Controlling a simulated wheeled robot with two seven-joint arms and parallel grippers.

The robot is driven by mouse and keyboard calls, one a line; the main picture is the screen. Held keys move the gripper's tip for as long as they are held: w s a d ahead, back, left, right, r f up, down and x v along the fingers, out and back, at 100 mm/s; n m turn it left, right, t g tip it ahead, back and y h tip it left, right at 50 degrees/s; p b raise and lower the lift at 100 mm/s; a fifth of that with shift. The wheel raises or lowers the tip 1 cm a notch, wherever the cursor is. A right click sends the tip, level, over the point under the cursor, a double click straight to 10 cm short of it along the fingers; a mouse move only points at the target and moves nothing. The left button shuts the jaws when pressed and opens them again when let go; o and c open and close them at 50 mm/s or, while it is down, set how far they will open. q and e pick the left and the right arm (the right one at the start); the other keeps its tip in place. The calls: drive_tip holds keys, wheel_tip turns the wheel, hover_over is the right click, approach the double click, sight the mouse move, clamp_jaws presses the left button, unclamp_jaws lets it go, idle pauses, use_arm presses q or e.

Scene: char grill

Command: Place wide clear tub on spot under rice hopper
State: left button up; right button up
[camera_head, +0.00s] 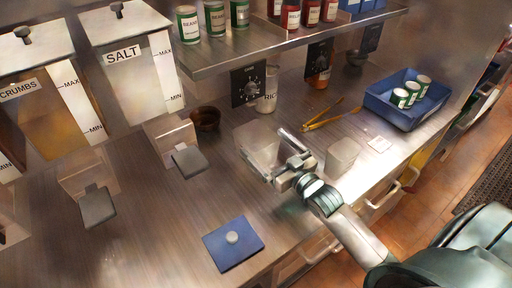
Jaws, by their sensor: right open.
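A wide clear tub (258,143) stands on the steel counter, right of the small brown bowl. My right gripper (276,156) is open at the tub's near side, with its fingers spread toward it. I cannot tell whether the fingers touch the tub. Hoppers labelled SALT (125,75) and CRUMBS (28,100) stand at the left; no full rice hopper shows. My left gripper is not in view.
A second clear tub (342,157) stands right of my gripper. A blue bin (407,120) with several cans, yellow tongs (330,118) and a white square (379,144) lie further right. A blue lid (233,243) lies in front. The brown bowl (205,118) is behind left. A loaded shelf (255,48) overhangs the back.

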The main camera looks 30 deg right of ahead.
sight(245, 125)
drive_tip(key=shift+w, duration=0.1)
drive_tip(key=w, duration=0.1)
drive_tip(key=w+p, duration=0.1)
drive_tip(key=w, duration=0.2)
drive_tip(key=shift+w+a+r+p, duration=0.1)
drive_tip(key=shift+w+a+p, duration=0.2)
drive_tip(key=shift+w+a, duration=0.05)
drive_tip(key=shift+w, duration=0.4)
drive_tip(key=c, duration=1.6)
drive_tip(key=shift+o, duration=0.2)
